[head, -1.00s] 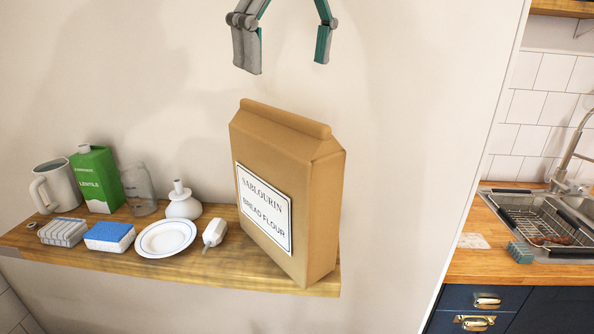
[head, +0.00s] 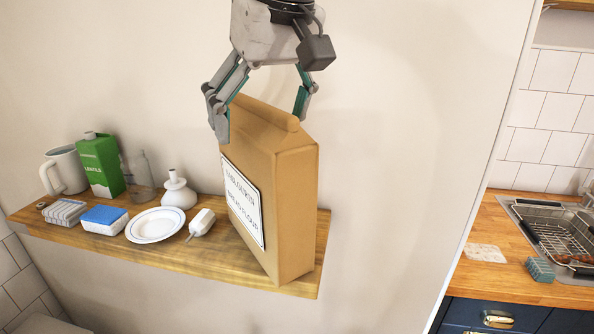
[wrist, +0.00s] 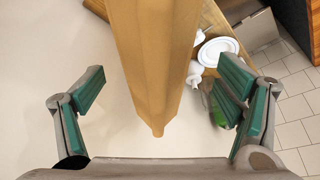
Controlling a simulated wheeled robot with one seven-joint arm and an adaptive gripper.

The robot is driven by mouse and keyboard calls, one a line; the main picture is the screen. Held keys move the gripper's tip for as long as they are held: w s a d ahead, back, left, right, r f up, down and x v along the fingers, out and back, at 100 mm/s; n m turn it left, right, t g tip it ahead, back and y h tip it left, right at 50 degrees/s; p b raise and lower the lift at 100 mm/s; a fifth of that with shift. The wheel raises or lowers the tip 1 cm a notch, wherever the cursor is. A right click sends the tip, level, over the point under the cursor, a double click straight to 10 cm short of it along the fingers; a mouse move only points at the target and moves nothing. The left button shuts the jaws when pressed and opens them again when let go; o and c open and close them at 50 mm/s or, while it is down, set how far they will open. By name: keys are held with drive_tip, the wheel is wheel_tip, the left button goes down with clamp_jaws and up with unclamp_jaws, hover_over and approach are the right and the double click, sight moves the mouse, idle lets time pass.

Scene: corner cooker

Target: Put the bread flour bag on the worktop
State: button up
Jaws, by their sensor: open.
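The bread flour bag (head: 290,205) is a tall brown paper bag with a white label. It stands upright at the right end of the wooden wall shelf (head: 180,258). My gripper (head: 262,112) is open from above, its fingers on either side of the bag's folded top. In the wrist view the bag (wrist: 155,60) lies between the two open fingers (wrist: 160,100), with a gap on each side. The worktop (head: 500,265) is wooden and stands at the right, beyond the wall's edge.
Left of the bag on the shelf are a white bottle (head: 178,192), a plate (head: 156,225), a blue-topped sponge (head: 104,219), a green lentils carton (head: 100,165) and a mug (head: 64,170). On the worktop are a dish rack (head: 560,235) and a teal sponge (head: 540,268).

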drive_tip(key=shift+w+p+x, duration=0.15)
drive_tip(key=shift+p+x, duration=0.15)
drive_tip(key=shift+x, duration=1.1)
drive_tip(key=shift+w+p+x, duration=0.1)
drive_tip(key=shift+p+x, duration=0.15)
drive_tip(key=shift+x, duration=1.1)
drive_tip(key=shift+d, duration=0.1)
drive_tip(key=shift+c, duration=0.2)
drive_tip(key=c, duration=1.8)
drive_tip(key=shift+c, duration=0.7)
drive_tip(key=shift+r, duration=0.1)
